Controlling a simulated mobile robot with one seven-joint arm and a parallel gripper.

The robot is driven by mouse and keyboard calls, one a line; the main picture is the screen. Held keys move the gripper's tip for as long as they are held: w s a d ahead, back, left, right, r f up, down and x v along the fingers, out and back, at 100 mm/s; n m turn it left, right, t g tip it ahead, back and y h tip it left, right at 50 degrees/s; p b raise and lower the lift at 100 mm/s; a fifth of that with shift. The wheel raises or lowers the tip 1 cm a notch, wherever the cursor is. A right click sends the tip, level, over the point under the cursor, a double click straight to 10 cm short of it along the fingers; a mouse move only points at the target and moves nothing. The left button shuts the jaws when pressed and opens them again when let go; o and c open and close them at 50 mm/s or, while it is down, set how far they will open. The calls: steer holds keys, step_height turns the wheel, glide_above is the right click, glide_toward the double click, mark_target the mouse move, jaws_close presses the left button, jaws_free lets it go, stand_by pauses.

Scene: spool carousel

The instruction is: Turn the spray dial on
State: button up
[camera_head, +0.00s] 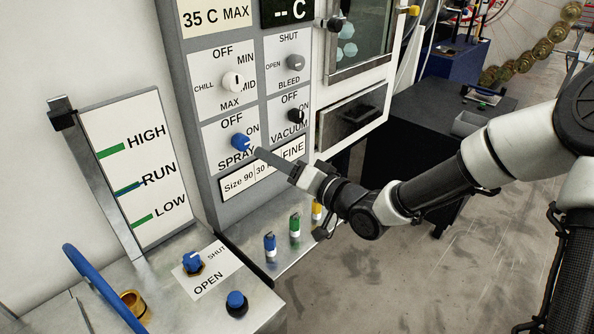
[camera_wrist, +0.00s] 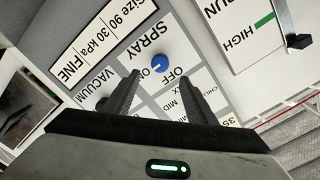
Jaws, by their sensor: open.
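The spray dial is a round blue knob (camera_head: 240,142) on the grey panel, between the OFF, ON and SPRAY labels. It also shows in the wrist view (camera_wrist: 160,62), with a small white mark on its face near the OFF and ON print. I cannot tell exactly which label the mark points at. My gripper (camera_head: 261,154) reaches in from the right, just beside the dial. In the wrist view my gripper (camera_wrist: 160,73) is open and empty, one finger to each side below the dial. Whether a finger touches it is unclear.
A black vacuum knob (camera_head: 296,116) sits to the right of the dial, and a white chill knob (camera_head: 232,81) above it. Blue and green valves (camera_head: 270,244) stand on the ledge below. A HIGH/RUN/LOW gauge board (camera_head: 140,170) is at left.

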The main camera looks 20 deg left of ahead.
steer(key=v, duration=0.7)
steer(key=shift+p, duration=0.3)
